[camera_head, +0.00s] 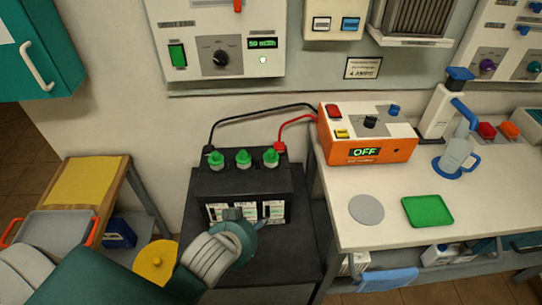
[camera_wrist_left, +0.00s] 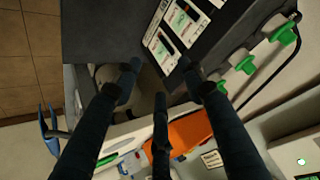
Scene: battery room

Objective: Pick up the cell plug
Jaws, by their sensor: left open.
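Three green cell plugs, left (camera_head: 216,160), middle (camera_head: 243,159) and right (camera_head: 271,158), sit upright in a row on top of the black battery (camera_head: 240,184). In the left wrist view, green plugs (camera_wrist_left: 283,35) also show along the battery's top edge, beyond the fingers. My left gripper (camera_head: 250,212) is in front of the battery's labelled front face, lower than the plugs and apart from them. Its dark fingers (camera_wrist_left: 158,75) are spread, with nothing between them. The gripper covers part of the white labels in the head view. My right gripper is not in view.
Black and red cables run from the battery to an orange charger (camera_head: 372,150) reading OFF on the white bench (camera_head: 460,195). The bench holds a jug (camera_head: 456,155), a grey disc and a green tray. A yellow-topped table (camera_head: 84,182) stands left.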

